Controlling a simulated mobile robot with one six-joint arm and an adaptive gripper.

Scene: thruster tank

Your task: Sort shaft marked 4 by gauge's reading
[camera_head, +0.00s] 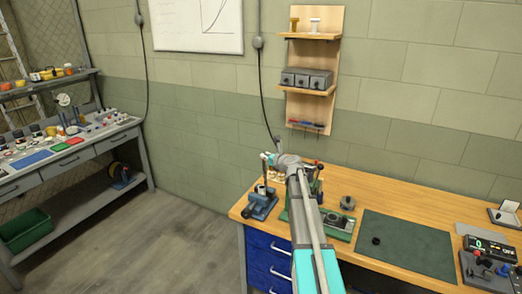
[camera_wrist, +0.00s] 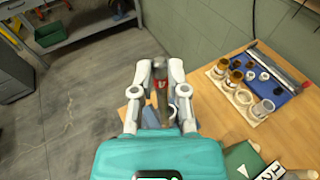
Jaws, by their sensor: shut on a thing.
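My gripper (camera_wrist: 161,72) is shut on a grey metal shaft (camera_wrist: 161,98) with a red mark, seen between its fingers in the wrist view. I cannot read a 4 on it. In the head view my gripper (camera_head: 283,160) is over the back left of the wooden bench, and my arm hides part of what lies below. A digital readout (camera_head: 487,247) with a green figure, apparently 0, stands at the bench's right. I cannot tell whether it is the gauge.
A blue fixture (camera_head: 261,205) stands at the bench's left end. A green mat (camera_head: 408,243) holds a small dark round part. In the wrist view, a blue tray (camera_wrist: 288,92) and several rings lie on the wooden bench (camera_wrist: 208,120). A shelf board (camera_head: 313,70) hangs behind.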

